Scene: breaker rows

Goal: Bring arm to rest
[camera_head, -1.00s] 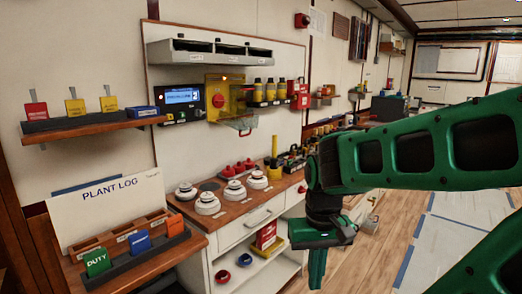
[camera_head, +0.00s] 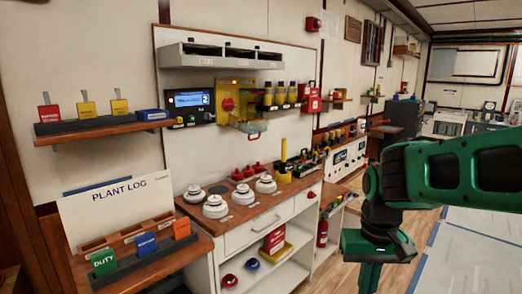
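My green arm (camera_head: 445,172) comes in from the right edge of the head view, bent with its wrist turned down. My gripper (camera_head: 369,278) hangs at the wrist's lower end, pointing down over the floor, to the right of the white cabinet. Its lower part runs to the bottom edge of the picture. I cannot tell whether it is open or shut. No held thing shows, and the gripper looks clear of the cabinet.
The white cabinet (camera_head: 238,240) carries several round white detectors (camera_head: 215,207) on its wooden top. A plant log board (camera_head: 118,200) and coloured cards stand at left. A red extinguisher (camera_head: 323,232) is close left of the gripper.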

